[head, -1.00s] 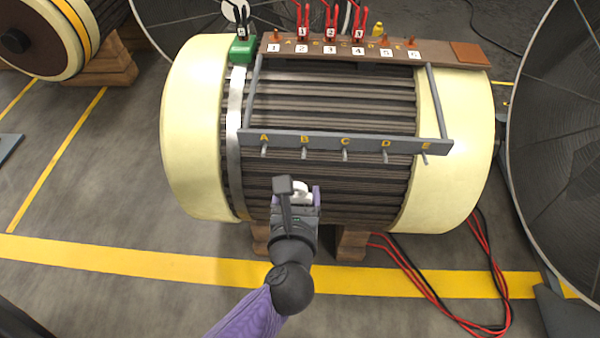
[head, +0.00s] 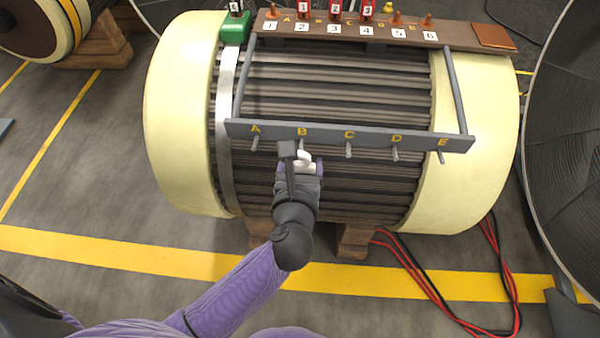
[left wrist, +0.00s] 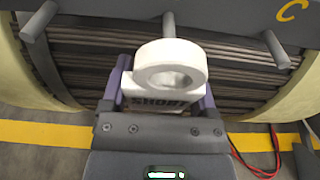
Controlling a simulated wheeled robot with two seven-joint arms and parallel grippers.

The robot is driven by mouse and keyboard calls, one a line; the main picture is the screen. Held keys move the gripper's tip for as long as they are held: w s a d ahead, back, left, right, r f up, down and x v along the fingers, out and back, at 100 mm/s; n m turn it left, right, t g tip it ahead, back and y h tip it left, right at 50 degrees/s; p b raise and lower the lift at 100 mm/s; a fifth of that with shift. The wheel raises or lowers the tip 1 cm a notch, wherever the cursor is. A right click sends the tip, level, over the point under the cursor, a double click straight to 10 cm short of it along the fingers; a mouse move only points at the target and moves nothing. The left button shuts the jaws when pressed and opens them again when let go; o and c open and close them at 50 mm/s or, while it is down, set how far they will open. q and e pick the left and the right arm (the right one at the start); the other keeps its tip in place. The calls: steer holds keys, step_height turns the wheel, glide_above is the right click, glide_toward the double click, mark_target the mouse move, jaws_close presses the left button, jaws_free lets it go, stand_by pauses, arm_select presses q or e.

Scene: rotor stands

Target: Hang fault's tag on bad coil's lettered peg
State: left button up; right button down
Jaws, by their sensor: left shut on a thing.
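My left gripper (head: 301,168) is shut on a white tag (left wrist: 150,105) with a thick ring (left wrist: 171,66) at its top. The tag's dark lettering seems to read "SHORT", partly hidden by the gripper. A grey bar (head: 420,140) carries pegs lettered A to E. In the head view the tag is just below peg B (head: 301,145). In the left wrist view peg B (left wrist: 168,22) stands right behind the ring's upper edge; I cannot tell whether they touch. Peg A (left wrist: 38,20) and peg C (left wrist: 275,48) are bare. My right gripper is not in view.
The bar is fixed across a large cream-ended rotor (head: 180,110). Red and black cables (head: 420,275) lie on the floor.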

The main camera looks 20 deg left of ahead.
arm_select(q)
steer(key=shift+b+x, duration=0.4)
steer(key=shift+x, duration=1.3)
steer(key=shift+w+r, duration=0.1)
steer(key=shift+r, duration=0.05)
steer(key=shift+f, duration=0.25)
steer(key=o, duration=0.8)
steer(key=shift+s+d+p, duration=0.15)
steer(key=shift+s+d, duration=0.3)
steer(key=shift+s, duration=1.15)
steer(key=shift+s+d+p, duration=0.2)
steer(key=shift+s+d, duration=0.3)
steer(key=shift+s, duration=1.15)
steer(key=shift+s+d+p, duration=0.15)
steer(key=shift+s+d, duration=0.3)
steer(key=shift+s, duration=1.15)
